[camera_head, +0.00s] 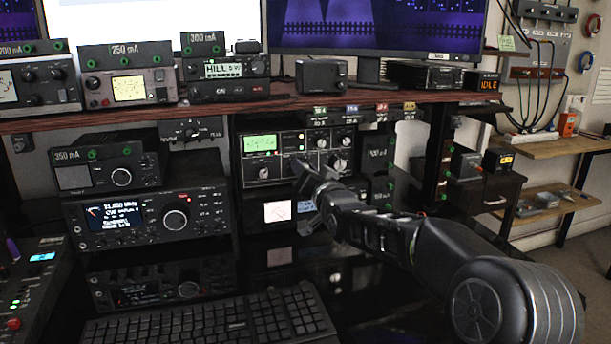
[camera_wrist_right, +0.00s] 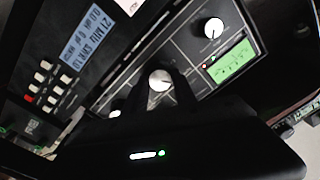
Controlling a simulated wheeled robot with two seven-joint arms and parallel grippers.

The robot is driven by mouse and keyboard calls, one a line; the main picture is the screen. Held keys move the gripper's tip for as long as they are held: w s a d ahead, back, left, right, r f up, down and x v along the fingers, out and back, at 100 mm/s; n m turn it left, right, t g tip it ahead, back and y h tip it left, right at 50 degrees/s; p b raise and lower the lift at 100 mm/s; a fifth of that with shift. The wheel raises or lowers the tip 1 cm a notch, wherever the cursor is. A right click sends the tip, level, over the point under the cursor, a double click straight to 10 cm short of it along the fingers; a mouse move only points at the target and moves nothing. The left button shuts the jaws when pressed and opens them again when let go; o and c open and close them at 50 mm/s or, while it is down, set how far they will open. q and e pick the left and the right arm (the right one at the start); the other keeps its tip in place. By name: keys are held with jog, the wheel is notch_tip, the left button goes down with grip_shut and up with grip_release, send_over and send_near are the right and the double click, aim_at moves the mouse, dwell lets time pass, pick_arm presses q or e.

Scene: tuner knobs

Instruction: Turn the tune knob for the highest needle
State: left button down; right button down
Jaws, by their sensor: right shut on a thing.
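The tuner (camera_head: 285,140) is a dark panel with a green-lit meter (camera_head: 262,143) at its left and several pale knobs. The meter's needle is too small to read. My right gripper (camera_head: 299,172) reaches in from the right to the middle of this panel and covers part of it. In the right wrist view, the gripper (camera_wrist_right: 160,85) is shut on a silver knob (camera_wrist_right: 159,79), one dark finger on each side. The meter (camera_wrist_right: 232,62) shows there too, tilted, with another pale knob (camera_wrist_right: 214,28) near it. My left gripper is not in view.
A shelf (camera_head: 200,111) with several small boxes and radios runs above the tuner. A large radio (camera_head: 150,215) stands at its left, and a keyboard (camera_head: 215,320) lies in front. Other small dark boxes (camera_head: 378,150) stand close on the right.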

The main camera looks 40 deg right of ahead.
dwell(0.4)
jog(key=c, duration=1)
grip_release()
jog(key=v, duration=0.7)
jog(key=shift+s+a+f, duration=0.1)
jog(key=shift+s, duration=0.3)
